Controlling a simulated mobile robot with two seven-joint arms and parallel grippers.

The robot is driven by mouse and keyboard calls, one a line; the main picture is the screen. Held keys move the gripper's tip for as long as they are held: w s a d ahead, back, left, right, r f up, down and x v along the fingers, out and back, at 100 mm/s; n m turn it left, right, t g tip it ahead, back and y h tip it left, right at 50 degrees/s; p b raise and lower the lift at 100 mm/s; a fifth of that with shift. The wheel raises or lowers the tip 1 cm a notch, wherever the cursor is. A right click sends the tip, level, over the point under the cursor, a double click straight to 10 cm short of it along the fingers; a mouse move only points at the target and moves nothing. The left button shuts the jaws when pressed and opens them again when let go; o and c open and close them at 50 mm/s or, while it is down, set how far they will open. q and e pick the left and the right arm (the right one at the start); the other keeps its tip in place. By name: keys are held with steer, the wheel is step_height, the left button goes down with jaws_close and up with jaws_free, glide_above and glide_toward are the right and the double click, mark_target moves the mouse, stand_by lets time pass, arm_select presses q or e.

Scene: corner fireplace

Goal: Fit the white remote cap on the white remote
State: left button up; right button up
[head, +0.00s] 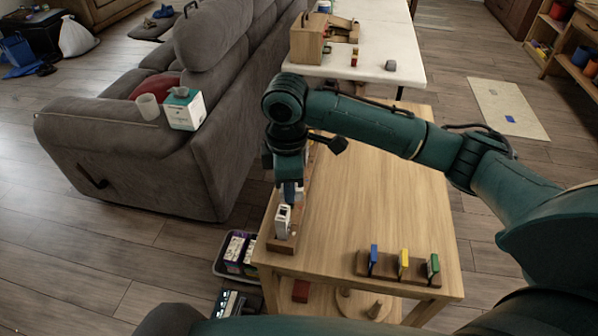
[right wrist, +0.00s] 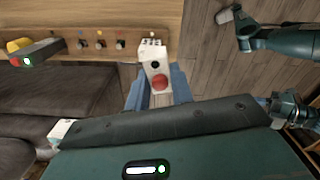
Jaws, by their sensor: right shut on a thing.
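A white remote (head: 283,220) with a dark patch on its side stands at the left edge of the wooden table, over a brown wooden base (head: 279,245). My right gripper (head: 291,192) is above it, pointing down, with its blue fingers at its upper end. In the right wrist view, the white remote (right wrist: 154,54) lies between the two blue fingers, with a black dot, a red round part and small dark keys. My right gripper (right wrist: 158,88) is shut on it. I cannot pick out the white cap as a separate piece.
A wooden rack (head: 390,267) holds a blue, a yellow and a green piece at the table's front right. The middle of the wooden table (head: 375,195) is clear. A grey sofa (head: 120,140) stands at the left, and a white table (head: 385,45) stands behind.

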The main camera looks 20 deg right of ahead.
mark_target(281, 197)
steer(key=n, duration=0.1)
steer(key=n+p, duration=0.1)
steer(key=n, duration=0.2)
steer(key=shift+w+a+r+p, duration=0.3)
steer(key=shift+w+a+p, duration=0.05)
steer(key=shift+w, duration=0.05)
steer(key=n, duration=0.1)
steer(key=n+p, duration=0.1)
steer(key=n, duration=0.2)
steer(key=shift+w+a+p, duration=0.15)
steer(key=shift+w+p, duration=0.15)
arm_select(q)
steer(key=shift+s+d+r+n+g+p, duration=0.55)
steer(key=shift+s+d+r+p, duration=0.3)
steer(key=shift+s+d+p, duration=0.2)
arm_select(e)
steer(key=shift+w+f+n, duration=0.1)
steer(key=shift+w+n, duration=0.1)
steer(key=shift+n, duration=0.95)
steer(key=shift+w+f+n, duration=0.1)
steer(key=shift+w+n, duration=0.1)
steer(key=shift+n, duration=0.9)
steer(key=shift+w+f+n, duration=0.1)
steer(key=shift+w+n, duration=0.1)
steer(key=shift+n, duration=0.95)
